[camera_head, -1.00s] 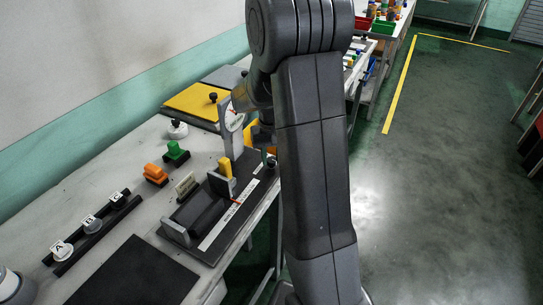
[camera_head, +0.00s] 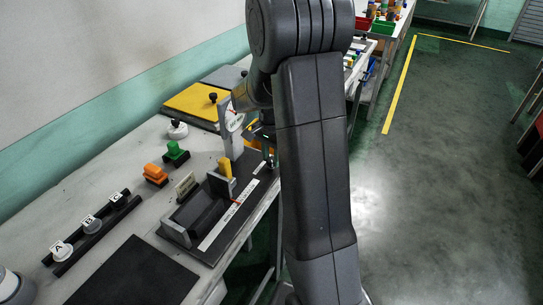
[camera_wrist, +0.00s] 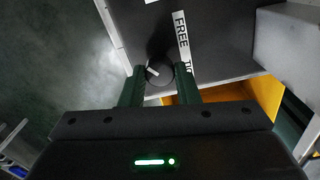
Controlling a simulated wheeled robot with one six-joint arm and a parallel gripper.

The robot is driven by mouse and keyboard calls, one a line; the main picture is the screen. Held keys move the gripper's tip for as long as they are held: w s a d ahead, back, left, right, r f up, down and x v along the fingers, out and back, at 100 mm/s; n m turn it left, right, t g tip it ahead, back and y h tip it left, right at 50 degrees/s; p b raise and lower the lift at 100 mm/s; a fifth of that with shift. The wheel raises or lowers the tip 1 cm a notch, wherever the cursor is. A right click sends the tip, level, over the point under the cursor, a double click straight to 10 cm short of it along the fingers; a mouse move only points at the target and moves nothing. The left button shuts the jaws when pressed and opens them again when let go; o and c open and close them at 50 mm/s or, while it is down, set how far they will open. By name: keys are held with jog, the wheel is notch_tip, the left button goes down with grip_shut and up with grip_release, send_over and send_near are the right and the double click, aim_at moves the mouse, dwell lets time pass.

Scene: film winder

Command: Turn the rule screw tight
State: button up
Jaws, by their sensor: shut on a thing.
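The rule screw (camera_wrist: 160,73) is a dark round knob with a white mark. In the wrist view it sits between the two fingertips of my gripper (camera_wrist: 159,80), which is shut on it. A white strip beside it reads "FREE", and a second, partly hidden label starts "TI". The white mark points up and left, not at either label. In the head view the dark rule base (camera_head: 172,228) carries a white scale strip (camera_head: 218,231) and a grey stop with a red pointer. My arm hides most of the gripper there.
A yellow block (camera_head: 225,167) stands by the stop. Green (camera_head: 176,153) and orange (camera_head: 155,174) pieces sit left of the base. A black rack holds discs marked A, B and C. A black mat (camera_head: 135,275) lies in front. The floor at right is clear.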

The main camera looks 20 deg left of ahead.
aim_at(272, 159)
jog(key=shift+r+m, duration=0.1)
jog(key=shift+m, duration=0.7)
jog(key=o, duration=1)
jog(key=shift+c, duration=0.2)
notch_tip(272, 159, up, 14)
